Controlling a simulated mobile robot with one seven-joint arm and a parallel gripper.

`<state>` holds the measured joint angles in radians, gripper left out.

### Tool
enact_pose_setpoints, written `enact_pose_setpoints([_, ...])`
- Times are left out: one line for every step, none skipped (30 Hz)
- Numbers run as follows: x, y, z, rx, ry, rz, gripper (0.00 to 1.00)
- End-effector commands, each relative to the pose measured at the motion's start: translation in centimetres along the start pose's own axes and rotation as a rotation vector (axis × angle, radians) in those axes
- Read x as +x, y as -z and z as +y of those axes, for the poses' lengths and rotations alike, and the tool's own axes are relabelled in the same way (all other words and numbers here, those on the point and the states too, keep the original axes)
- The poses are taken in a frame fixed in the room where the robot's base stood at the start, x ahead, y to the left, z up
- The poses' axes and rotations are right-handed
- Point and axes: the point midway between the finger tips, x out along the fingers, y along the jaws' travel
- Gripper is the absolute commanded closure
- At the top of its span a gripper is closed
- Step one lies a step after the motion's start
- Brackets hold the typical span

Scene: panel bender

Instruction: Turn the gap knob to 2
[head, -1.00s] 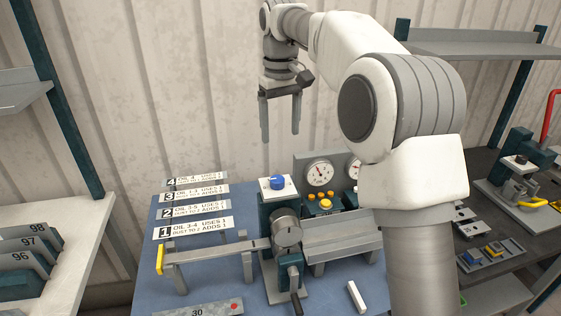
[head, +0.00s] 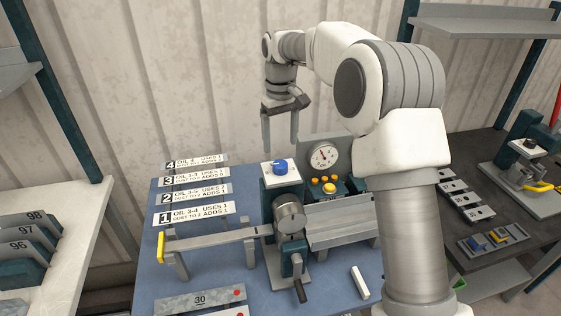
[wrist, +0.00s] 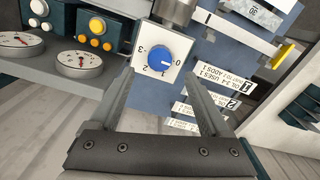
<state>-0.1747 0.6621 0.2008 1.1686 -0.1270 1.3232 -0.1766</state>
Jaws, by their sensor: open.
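The gap knob (head: 279,168) is a round blue knob on a white plate (head: 267,180), atop a dark teal block on the bender. In the wrist view, the knob (wrist: 170,52) sits on its plate (wrist: 142,60) with the numbers 0, 1, 2 and 3 around it. A small pale mark shows on the knob, but I cannot surely read its setting. My gripper (head: 280,143) points down above the knob, fingers apart and empty. In the wrist view, the gripper (wrist: 158,76) has its fingertips just short of the knob, not visibly touching it.
A gauge (head: 323,156) and yellow buttons (head: 329,188) stand right of the knob. A grey round part (head: 289,217) and a handle lie in front. Numbered label strips (head: 195,214) lie to the left on the blue table (head: 208,266). Space above the knob is clear.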

Motion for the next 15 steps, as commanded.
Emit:
enact_pose_setpoints([1.2,-0.1,0.0,0.0,0.001,-0.005,0.19])
enact_pose_setpoints([1.8,-0.1,0.0,0.0,0.001,-0.003,0.19])
enact_pose_setpoints([2.6,-0.1,0.0,0.0,0.001,-0.004,0.19])
enact_pose_setpoints([3.2,-0.1,0.0,0.0,0.001,-0.003,0.19])
enact_pose_setpoints([3.7,-0.1,0.0,0.0,0.002,-0.004,0.19])
enact_pose_setpoints([4.4,-0.1,0.0,0.0,0.002,-0.003,0.19])
enact_pose_setpoints([4.9,-0.1,0.0,0.0,0.002,-0.003,0.19])
enact_pose_setpoints([5.3,0.0,0.0,0.0,0.001,-0.002,0.19])
enact_pose_setpoints([5.8,-0.1,0.0,0.0,0.001,-0.002,0.19])
enact_pose_setpoints([6.1,-0.1,0.0,0.0,0.001,-0.002,0.19])
enact_pose_setpoints([6.4,0.0,0.0,0.0,0.001,-0.001,0.19])
enact_pose_setpoints([6.7,0.0,0.0,0.0,0.001,-0.001,0.19])
enact_pose_setpoints([6.9,0.0,0.0,0.001,0.001,-0.001,0.19])
enact_pose_setpoints([7.1,0.0,0.0,0.001,0.001,-0.001,0.19])
enact_pose_setpoints([7.2,0.0,0.0,0.001,0.001,0.0,0.19])
